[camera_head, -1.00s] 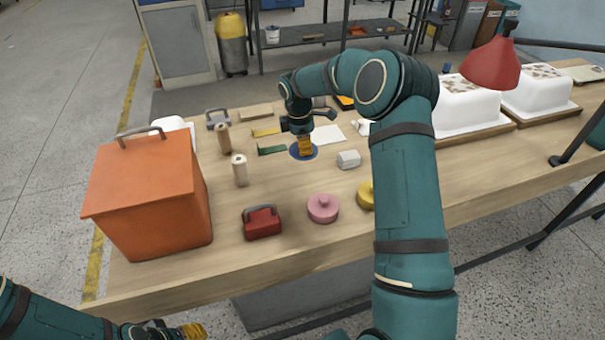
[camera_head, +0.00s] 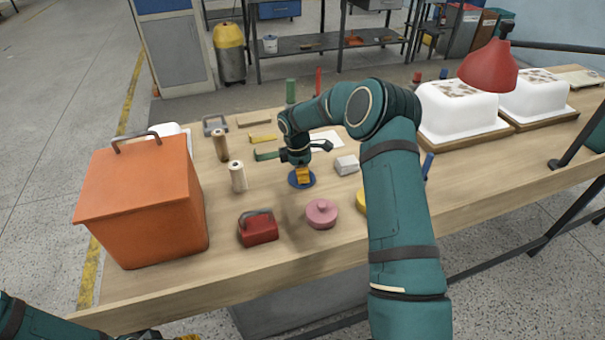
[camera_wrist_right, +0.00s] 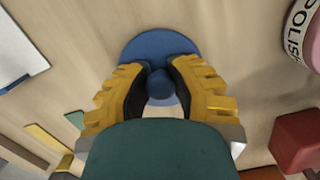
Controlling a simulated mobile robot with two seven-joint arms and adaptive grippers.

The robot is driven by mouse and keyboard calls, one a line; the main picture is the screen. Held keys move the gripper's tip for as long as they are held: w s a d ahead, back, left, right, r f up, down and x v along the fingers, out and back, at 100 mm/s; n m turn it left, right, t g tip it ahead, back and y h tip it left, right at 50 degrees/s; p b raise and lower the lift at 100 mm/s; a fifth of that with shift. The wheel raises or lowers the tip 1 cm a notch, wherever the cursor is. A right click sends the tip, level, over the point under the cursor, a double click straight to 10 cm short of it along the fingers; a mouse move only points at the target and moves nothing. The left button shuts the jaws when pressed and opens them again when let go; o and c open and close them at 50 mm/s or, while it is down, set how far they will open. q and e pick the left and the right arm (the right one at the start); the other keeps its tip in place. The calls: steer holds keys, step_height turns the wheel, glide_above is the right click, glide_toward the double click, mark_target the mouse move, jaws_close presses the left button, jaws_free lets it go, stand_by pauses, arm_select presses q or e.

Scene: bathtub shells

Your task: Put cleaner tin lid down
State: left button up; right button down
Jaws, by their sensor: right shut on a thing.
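The cleaner tin lid is a round blue disc (camera_head: 301,183) with a small knob, near the middle of the bench in the head view. My right gripper (camera_head: 303,172) is over it, pointing down. In the right wrist view the yellow fingers (camera_wrist_right: 160,88) are shut on the blue knob, and the lid's flat disc (camera_wrist_right: 155,46) spreads out beyond them. I cannot tell whether the lid touches the wooden bench top (camera_head: 290,262). My left gripper (camera_head: 165,336) is at the bottom edge, mostly cut off.
A pink tin (camera_head: 322,215) and a red caddy (camera_head: 258,229) stand nearer me. A yellow tin (camera_head: 361,200) is partly behind my right arm.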

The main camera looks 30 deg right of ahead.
steer(key=c, duration=0.9)
jaws_free()
steer(key=shift+f, duration=0.15)
step_height(320, 180, up, 12)
steer(key=a+p, duration=0.1)
steer(key=p, duration=0.1)
steer(key=shift+w+a, duration=0.15)
steer(key=shift+w, duration=0.15)
